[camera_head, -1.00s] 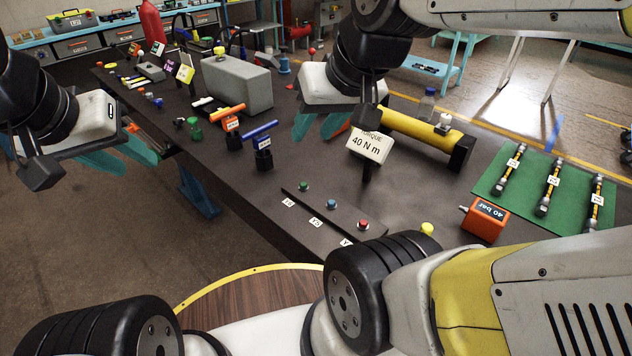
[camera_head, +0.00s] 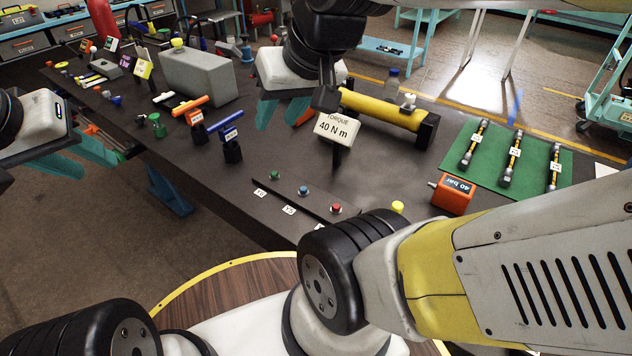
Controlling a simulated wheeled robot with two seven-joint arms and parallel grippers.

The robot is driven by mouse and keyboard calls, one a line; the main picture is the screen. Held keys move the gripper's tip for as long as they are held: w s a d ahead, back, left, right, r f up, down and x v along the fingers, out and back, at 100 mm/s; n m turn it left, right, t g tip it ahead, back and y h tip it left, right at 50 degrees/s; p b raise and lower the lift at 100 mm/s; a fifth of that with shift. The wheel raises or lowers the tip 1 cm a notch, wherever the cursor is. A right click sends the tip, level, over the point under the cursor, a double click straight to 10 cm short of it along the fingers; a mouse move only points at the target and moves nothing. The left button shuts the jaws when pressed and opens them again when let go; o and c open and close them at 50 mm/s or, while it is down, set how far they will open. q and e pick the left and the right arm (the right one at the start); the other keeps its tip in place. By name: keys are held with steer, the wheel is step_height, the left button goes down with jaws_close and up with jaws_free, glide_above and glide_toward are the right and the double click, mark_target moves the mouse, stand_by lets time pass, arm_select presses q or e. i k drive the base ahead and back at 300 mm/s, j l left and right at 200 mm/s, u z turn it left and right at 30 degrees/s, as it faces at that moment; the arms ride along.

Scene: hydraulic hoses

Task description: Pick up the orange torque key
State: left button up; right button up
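The orange torque key (camera_head: 190,106) is a T-shaped tool with an orange bar handle. It stands upright in a small dark holder with a label on the dark bench, beside a similar blue key (camera_head: 225,122). My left gripper (camera_head: 92,160) is at the left, off the bench's near edge, with its teal fingers apart and nothing seen between them. My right gripper (camera_head: 281,112) hangs over the bench to the right of both keys. Its teal fingers are apart and it looks empty. The orange key touches neither gripper.
A grey block (camera_head: 203,78) stands behind the keys. A yellow cylinder (camera_head: 385,109) and a "TORQUE 40 N m" sign (camera_head: 337,128) are near my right gripper. A button strip (camera_head: 318,196) lies along the front edge. Hoses lie on a green mat (camera_head: 462,165) at the right.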

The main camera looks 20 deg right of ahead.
mark_target(194, 116)
steer(key=i+j, duration=0.2)
steer(key=i+j+z, duration=0.15)
steer(key=j, duration=0.25)
steer(key=i+j, duration=0.25)
steer(key=i+j+z, duration=0.1)
steer(key=j, duration=0.35)
steer(key=i, duration=0.1)
